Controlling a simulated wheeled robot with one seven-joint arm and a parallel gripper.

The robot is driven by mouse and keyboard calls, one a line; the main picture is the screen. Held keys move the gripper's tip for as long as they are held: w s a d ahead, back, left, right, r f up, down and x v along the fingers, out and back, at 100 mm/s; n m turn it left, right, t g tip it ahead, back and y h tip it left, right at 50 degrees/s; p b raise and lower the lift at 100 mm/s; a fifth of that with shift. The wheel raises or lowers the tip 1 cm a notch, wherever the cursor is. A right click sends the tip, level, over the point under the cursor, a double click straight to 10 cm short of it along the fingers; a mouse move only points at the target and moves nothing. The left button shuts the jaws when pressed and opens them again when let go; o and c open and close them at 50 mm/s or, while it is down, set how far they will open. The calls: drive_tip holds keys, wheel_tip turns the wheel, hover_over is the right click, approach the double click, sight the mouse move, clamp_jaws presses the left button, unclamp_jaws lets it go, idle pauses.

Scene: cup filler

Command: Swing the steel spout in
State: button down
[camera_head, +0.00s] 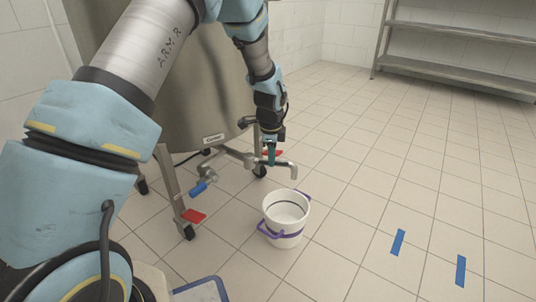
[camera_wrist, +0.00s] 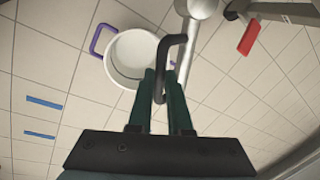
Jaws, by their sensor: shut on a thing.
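The steel spout (camera_head: 245,158) runs out from the foot of the tall steel tank, and its bent end (camera_head: 293,172) turns down behind the bucket's far rim in the head view. In the wrist view the spout (camera_wrist: 196,30) passes beside the bucket. My gripper (camera_head: 271,158) reaches down from above at the spout. In the wrist view its green fingers (camera_wrist: 161,78) are shut on a dark bent bar (camera_wrist: 176,40) at the spout. The white bucket (camera_head: 285,211) with purple handles stands upright on the floor; it also shows in the wrist view (camera_wrist: 117,70).
The steel tank (camera_head: 195,110) stands on wheeled legs. A blue valve handle (camera_head: 198,189) and a red brake pedal (camera_head: 195,215) are low at its front. Blue tape strips (camera_head: 397,242) mark the tiled floor, which is clear to the right. A steel shelf (camera_head: 460,35) stands behind.

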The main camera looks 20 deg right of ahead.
drive_tip(key=w+d+n+p, duration=0.1)
drive_tip(key=n, duration=0.1)
drive_tip(key=w+d+n+p, duration=0.1)
drive_tip(key=d+n+p, duration=0.1)
drive_tip(key=w+d+n+y+p, duration=0.1)
drive_tip(key=n+p, duration=0.1)
drive_tip(key=shift+w+d+r, duration=0.15)
drive_tip(key=shift+w, duration=0.25)
drive_tip(key=shift+w+d+n+y+p, duration=0.2)
drive_tip(key=shift+w+n+p, duration=0.1)
drive_tip(key=shift+w+n, duration=0.7)
drive_tip(key=shift+w+d+n+y+p, duration=0.3)
drive_tip(key=shift+w+n, duration=0.45)
drive_tip(key=shift+n, duration=0.5)
drive_tip(key=shift+w+d+n+y+p, duration=0.15)
drive_tip(key=shift+w+n+p, duration=0.2)
drive_tip(key=shift+w+n, duration=0.65)
drive_tip(key=shift+s, duration=0.1)
drive_tip(key=c, duration=0.8)
unclamp_jaws()
drive_tip(key=shift+c, duration=0.2)
wheel_tip(320, 180, up, 10)
drive_tip(key=s+d+p, duration=0.1)
drive_tip(key=s+p, duration=0.1)
drive_tip(key=shift+r+p, duration=0.15)
drive_tip(key=shift+p, duration=0.2)
